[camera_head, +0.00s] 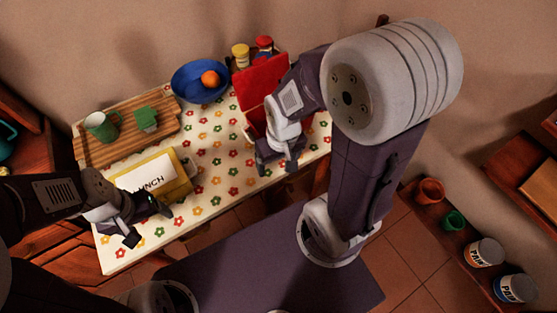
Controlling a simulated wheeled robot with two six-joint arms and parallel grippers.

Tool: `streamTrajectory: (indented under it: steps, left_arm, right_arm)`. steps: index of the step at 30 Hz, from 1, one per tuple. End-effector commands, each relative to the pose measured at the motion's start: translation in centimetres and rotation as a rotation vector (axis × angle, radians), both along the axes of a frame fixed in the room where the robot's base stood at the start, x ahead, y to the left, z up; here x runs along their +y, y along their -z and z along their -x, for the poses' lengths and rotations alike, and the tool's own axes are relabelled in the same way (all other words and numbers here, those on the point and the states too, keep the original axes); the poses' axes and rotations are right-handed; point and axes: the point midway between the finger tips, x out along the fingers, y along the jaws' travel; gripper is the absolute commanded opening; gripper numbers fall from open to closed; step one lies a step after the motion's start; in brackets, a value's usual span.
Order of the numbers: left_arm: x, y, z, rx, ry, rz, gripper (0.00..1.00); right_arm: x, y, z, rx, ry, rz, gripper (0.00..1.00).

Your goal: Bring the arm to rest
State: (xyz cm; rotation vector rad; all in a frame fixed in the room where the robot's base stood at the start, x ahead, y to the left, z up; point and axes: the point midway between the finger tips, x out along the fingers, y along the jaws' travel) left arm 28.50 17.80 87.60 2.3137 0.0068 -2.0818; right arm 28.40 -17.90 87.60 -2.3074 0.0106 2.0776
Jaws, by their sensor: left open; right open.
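My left gripper (149,219) is open at the front left of the table, just in front of a yellow lunch box (178,186) with a white label; I cannot tell whether they touch. My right gripper (277,165) is open and points down near the table's front right edge. It is in front of an open red box (262,86), whose lower part it partly hides. I see nothing held in either gripper.
The flowered table (215,150) also bears a wooden board (92,153) with a green mug (103,126) and a green block (146,119), a blue bowl (186,86) with an orange (210,78), and two jars (241,55). Cans (484,252) and pots stand on a right shelf.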

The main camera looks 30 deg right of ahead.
Motion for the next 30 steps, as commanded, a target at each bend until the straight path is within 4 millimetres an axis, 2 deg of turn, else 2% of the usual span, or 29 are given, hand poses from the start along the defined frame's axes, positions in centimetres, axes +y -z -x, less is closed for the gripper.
streamTrajectory:
  steps: [8,15,19,30]
  left_arm:
    - [0.0,-0.3,0.0,0.000,0.000,0.000,0.78]
    - [0.0,-6.2,0.0,-0.001,0.000,0.000,0.78]
    - [0.0,-5.4,0.0,0.000,0.000,0.000,0.78]
    - [0.0,-5.3,0.0,0.000,0.000,0.000,0.78]
  right_arm:
    - [0.0,-0.4,0.0,-0.003,-0.013,0.004,0.81]
    - [0.0,-6.2,0.0,-0.002,-0.009,0.003,0.81]
    - [0.0,-5.4,0.0,-0.001,-0.008,0.003,0.81]
    - [0.0,-5.4,0.0,-0.001,-0.007,0.003,0.81]
